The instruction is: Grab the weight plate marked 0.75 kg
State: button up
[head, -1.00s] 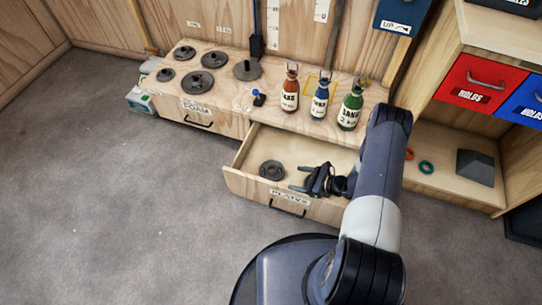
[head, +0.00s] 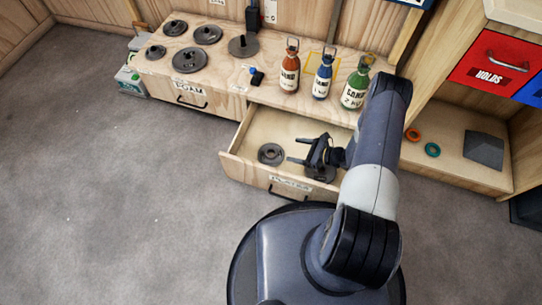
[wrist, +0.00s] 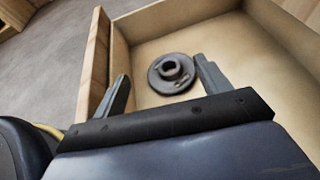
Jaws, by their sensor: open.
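My gripper (head: 294,150) is open and empty over the open drawer marked PLATES (head: 236,170), its fingers pointing left. A dark round weight plate (head: 270,154) lies flat in the drawer, just left of the fingertips. In the wrist view a plate (wrist: 170,74) with a raised hub lies on the drawer floor beyond and between the two spread fingers. A second dark plate (head: 321,176) lies in the drawer, partly hidden beneath my gripper. I cannot read a 0.75 kg mark on any plate.
Several larger dark plates, one at the front (head: 187,61), sit on the wooden cabinet top marked FOAM. Orange (head: 290,74), blue (head: 322,80) and green (head: 355,88) bottles stand behind the drawer. Drawer walls (wrist: 95,60) surround the plates. A shelf with rings (head: 432,149) is at right.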

jog(key=b, duration=0.6)
send_near(268, 151)
jog(key=v, duration=0.4)
jog(key=shift+s+a+f, duration=0.1)
jog(key=shift+s+f, duration=0.05)
jog(key=shift+s, duration=0.2)
jog(key=shift+a+f, duration=0.15)
jog(key=shift+f, duration=0.1)
jog(key=b+x, duration=0.1)
jog(key=x, duration=0.2)
jog(key=b+x, duration=0.1)
jog(key=x, duration=0.3)
jog(key=b+x, duration=0.1)
jog(key=x, duration=0.2)
jog(key=shift+w+a+r+b, duration=0.2)
jog(key=shift+w+b, duration=0.1)
jog(key=shift+b, duration=0.05)
jog(key=shift+r, duration=0.1)
grip_shut()
